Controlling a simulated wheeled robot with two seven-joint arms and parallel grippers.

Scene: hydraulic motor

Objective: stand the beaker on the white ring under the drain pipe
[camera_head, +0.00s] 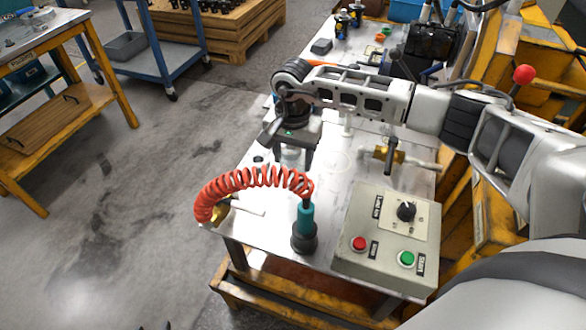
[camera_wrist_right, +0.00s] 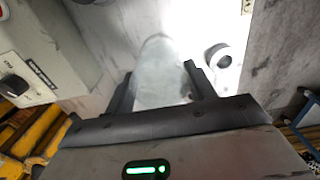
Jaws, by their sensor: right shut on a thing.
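My right gripper (camera_head: 292,162) points down over the left part of the metal table. It is shut on the clear beaker (camera_head: 290,153), which shows only partly between the fingers. In the right wrist view the see-through beaker (camera_wrist_right: 160,75) stands out between the dark fingers. The faint white ring (camera_head: 338,161) lies on the table to the right of the gripper, apart from the beaker. The drain pipe with a brass valve (camera_head: 381,154) is right of the ring. Two small dark tips at the bottom edge may be my left gripper (camera_head: 154,327); too little shows.
A red coiled hose (camera_head: 255,180) arches at the table's front left to a teal and black nozzle (camera_head: 304,228). A grey control box (camera_head: 388,235) stands at the front right. A short round grey part (camera_wrist_right: 218,56) is beside the beaker in the wrist view.

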